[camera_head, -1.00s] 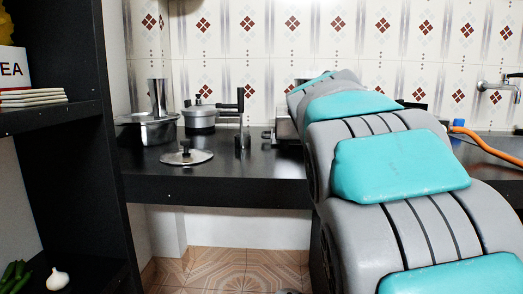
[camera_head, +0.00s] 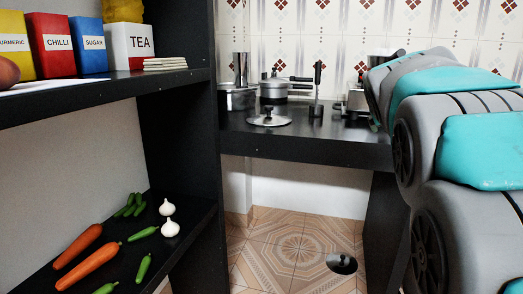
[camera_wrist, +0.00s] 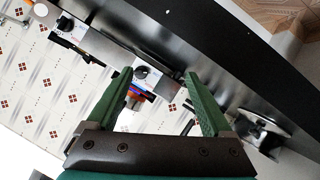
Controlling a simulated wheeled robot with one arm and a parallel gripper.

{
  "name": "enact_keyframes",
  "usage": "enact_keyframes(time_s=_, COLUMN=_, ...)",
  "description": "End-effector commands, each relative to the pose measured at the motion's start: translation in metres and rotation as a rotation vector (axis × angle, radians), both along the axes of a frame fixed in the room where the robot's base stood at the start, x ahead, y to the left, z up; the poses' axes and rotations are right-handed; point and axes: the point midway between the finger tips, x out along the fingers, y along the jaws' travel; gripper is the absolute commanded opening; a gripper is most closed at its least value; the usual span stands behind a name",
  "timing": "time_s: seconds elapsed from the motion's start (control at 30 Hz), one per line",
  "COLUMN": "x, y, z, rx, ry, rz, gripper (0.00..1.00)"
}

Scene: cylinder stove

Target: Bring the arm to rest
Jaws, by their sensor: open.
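My gripper (camera_wrist: 157,103) shows in the wrist view with two green fingers spread apart and nothing between them. Beyond the fingers the black counter and the tiled wall show at a steep tilt. In the head view my grey and teal arm fills the right side and reaches toward the counter (camera_head: 300,148). My gripper is hidden there behind the arm.
A black shelf (camera_head: 213,140) stands close on the left, with spice boxes (camera_head: 88,46) above and carrots (camera_head: 88,266) and garlic (camera_head: 170,228) below. A pressure cooker (camera_head: 272,88), a steel pot (camera_head: 238,98) and a lid (camera_head: 269,118) stand on the counter.

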Motion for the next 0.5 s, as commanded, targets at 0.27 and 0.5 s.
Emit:
enact_keyframes(time_s=0.27, x=-0.044, y=0.014, z=-0.053, rx=0.104, ry=0.145, rz=-0.022, gripper=0.85)
enact_keyframes(time_s=0.5, x=-0.117, y=0.043, z=-0.126, rx=0.241, ry=0.362, rz=-0.046, gripper=0.85)
